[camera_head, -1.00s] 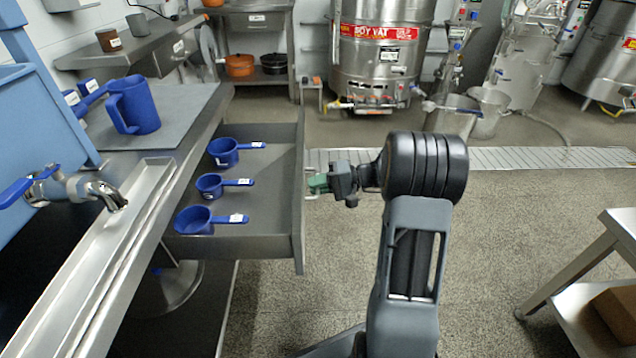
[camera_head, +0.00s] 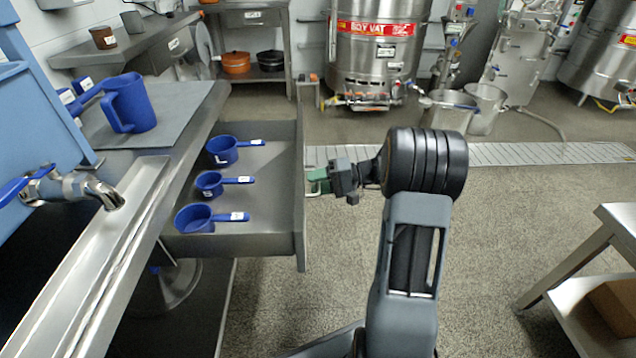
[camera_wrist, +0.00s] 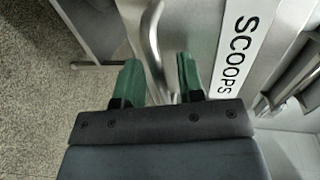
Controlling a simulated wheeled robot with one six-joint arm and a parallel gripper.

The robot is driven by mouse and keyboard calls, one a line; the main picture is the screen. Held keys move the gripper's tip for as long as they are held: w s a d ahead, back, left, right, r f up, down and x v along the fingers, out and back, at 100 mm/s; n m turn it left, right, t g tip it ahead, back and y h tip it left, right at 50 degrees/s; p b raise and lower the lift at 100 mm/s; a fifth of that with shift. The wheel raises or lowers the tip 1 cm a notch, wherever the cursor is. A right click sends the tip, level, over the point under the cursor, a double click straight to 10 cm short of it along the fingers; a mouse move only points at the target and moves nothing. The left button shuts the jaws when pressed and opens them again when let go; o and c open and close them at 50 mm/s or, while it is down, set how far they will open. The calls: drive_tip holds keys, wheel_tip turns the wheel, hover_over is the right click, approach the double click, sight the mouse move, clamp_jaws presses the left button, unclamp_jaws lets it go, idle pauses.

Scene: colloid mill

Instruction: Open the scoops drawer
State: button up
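The scoops drawer (camera_head: 265,195) stands pulled out from under the steel counter at the left in the head view. Three blue scoops lie inside, handles to the right. Its front panel (camera_head: 300,225) faces right, towards my arm. In the wrist view, the front carries a white SCOOPS label (camera_wrist: 238,52) and a metal bar handle (camera_wrist: 152,42). My gripper (camera_head: 314,181) is at the outside of the drawer front. In the wrist view its green fingers (camera_wrist: 160,80) stand apart, one on each side of the handle, with a visible gap.
A blue jug (camera_head: 130,103) stands on the counter above the drawer. A tap (camera_head: 85,190) and a steel gutter (camera_head: 100,265) are nearer at the left. A steel table (camera_head: 610,245) stands at the right.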

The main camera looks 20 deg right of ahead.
drive_tip(key=p+v, duration=0.3)
drive_tip(key=v, duration=1)
drive_tip(key=shift+d+p, duration=0.35)
drive_tip(key=shift+d, duration=0.05)
drive_tip(key=shift+s, duration=0.15)
drive_tip(key=s+a+r+n+h+p, duration=0.1)
drive_tip(key=s+a+r+h+p, duration=0.3)
drive_tip(key=r+p, duration=0.6)
drive_tip(key=s+a+r+n+g+h+p, duration=0.1)
drive_tip(key=s+a+r+h+p, duration=0.4)
drive_tip(key=r, duration=0.8)
drive_tip(key=s+a+r+n+h+p, duration=0.2)
drive_tip(key=s+a+r+h+p, duration=0.3)
drive_tip(key=a+r+p, duration=0.5)
drive_tip(key=r+p, duration=0.1)
drive_tip(key=p, duration=0.5)
drive_tip(key=shift+r+g+h, duration=0.3)
drive_tip(key=shift+r+g, duration=0.1)
drive_tip(key=shift+s+a, duration=0.15)
drive_tip(key=shift+a, duration=0.05)
